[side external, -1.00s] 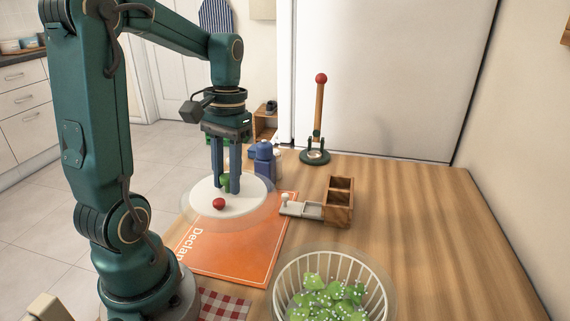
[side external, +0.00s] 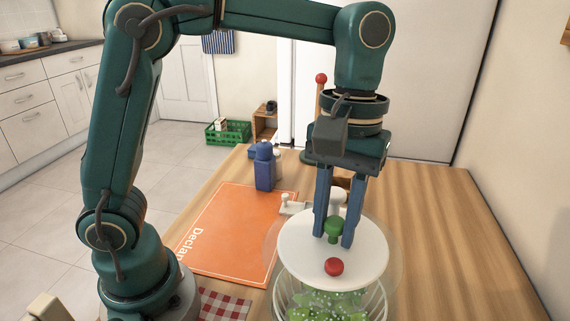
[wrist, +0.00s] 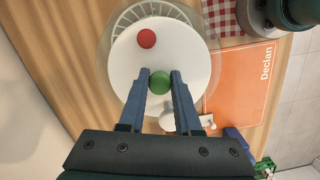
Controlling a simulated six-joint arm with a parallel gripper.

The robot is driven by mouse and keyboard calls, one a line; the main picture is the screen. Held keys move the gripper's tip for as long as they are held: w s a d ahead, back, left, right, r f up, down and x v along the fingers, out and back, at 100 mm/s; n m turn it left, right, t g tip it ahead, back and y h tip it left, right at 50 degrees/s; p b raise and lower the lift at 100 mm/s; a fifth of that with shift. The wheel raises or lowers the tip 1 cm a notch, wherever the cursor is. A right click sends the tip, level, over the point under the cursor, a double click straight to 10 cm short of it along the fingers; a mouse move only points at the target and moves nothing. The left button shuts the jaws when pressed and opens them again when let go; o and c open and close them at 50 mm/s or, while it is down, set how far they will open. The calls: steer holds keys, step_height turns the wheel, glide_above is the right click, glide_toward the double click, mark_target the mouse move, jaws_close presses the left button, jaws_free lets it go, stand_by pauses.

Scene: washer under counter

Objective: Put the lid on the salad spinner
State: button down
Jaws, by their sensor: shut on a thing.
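My gripper (side external: 337,236) is shut on the green knob (side external: 334,229) at the middle of the white lid. The lid (side external: 302,250) has a clear rim and a red button (side external: 334,267) off to one side. It hangs above the salad spinner (side external: 376,305), a clear bowl with a white basket of green leaves (side external: 318,304). In the side view the lid hides the bowl's far part. In the wrist view the lid (wrist: 135,68) covers most of the basket (wrist: 158,9), whose ribs show past its far edge. I cannot tell whether lid and bowl touch.
An orange board (side external: 228,232) lies left of the spinner, with a blue bottle (side external: 264,166) behind it. A checked cloth (side external: 224,305) lies near my base. A white-handled item (side external: 290,205) is partly hidden behind the lid. The table's right side is clear.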

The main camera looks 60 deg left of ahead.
mark_target(336, 254)
steer(key=shift+s+d+f+m, duration=0.1)
steer(key=shift+s+d+m, duration=0.25)
steer(key=shift+d, duration=0.25)
steer(key=shift+s+d+f+m, duration=0.1)
steer(key=shift+s+d+m, duration=0.2)
steer(key=shift+d, duration=0.25)
steer(key=shift+f, duration=1.2)
steer(key=shift+f, duration=0.95)
stand_by(1.0)
jaws_free()
steer(key=shift+r, duration=0.1)
steer(key=shift+r, duration=2.4)
